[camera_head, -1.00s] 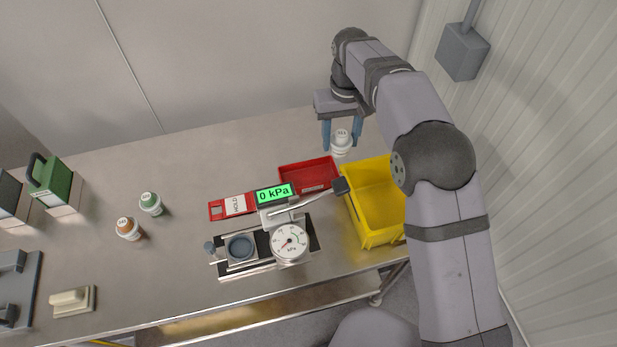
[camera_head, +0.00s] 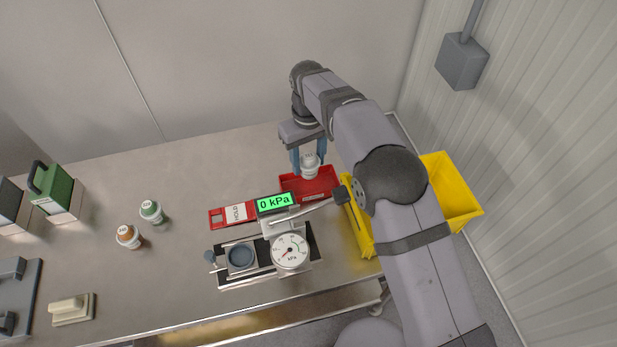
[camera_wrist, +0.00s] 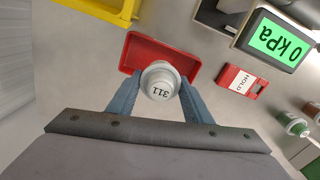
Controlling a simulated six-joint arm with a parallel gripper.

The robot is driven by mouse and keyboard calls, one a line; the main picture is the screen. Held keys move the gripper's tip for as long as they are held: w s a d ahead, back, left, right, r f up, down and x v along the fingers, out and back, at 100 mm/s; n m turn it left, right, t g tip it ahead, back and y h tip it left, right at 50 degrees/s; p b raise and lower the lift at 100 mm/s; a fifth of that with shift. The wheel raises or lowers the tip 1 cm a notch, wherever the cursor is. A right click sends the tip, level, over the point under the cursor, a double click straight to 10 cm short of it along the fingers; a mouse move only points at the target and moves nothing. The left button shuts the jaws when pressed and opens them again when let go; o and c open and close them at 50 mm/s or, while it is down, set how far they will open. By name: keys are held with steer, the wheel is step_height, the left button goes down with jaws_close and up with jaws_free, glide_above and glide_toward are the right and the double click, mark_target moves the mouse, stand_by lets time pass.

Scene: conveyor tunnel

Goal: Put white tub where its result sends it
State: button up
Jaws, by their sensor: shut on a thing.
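My gripper (camera_head: 308,160) is shut on the white tub (camera_head: 310,165), with one blue finger on each side of it. The tub looks upright, and its lid reads 311 in the wrist view (camera_wrist: 160,84). It is held over or just behind the red tray (camera_head: 326,192); the wrist view shows the tray's far part (camera_wrist: 180,52) beyond the tub. A red HOLD sign (camera_head: 236,213) lies left of the tray. The test device's display (camera_head: 275,202) reads 0 kPa. Its round gauge (camera_head: 290,250) and empty dark cup (camera_head: 241,256) stand in front.
A yellow bin (camera_head: 452,192) stands right of the tray, partly hidden by my arm. A green-lidded tub (camera_head: 151,211) and an orange-lidded tub (camera_head: 129,236) stand on the left. A green-and-white box (camera_head: 58,192) stands farther left. The bench behind the sign is clear.

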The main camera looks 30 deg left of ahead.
steer(key=shift+f+p, duration=0.75)
steer(key=shift+f, duration=2.75)
steer(key=shift+f, duration=0.2)
steer(key=o, duration=1.2)
steer(key=shift+c, duration=0.2)
steer(key=shift+r, duration=0.15)
step_height(320, 180, up, 12)
steer(key=shift+r+b, duration=0.1)
steer(key=shift+b, duration=1.15)
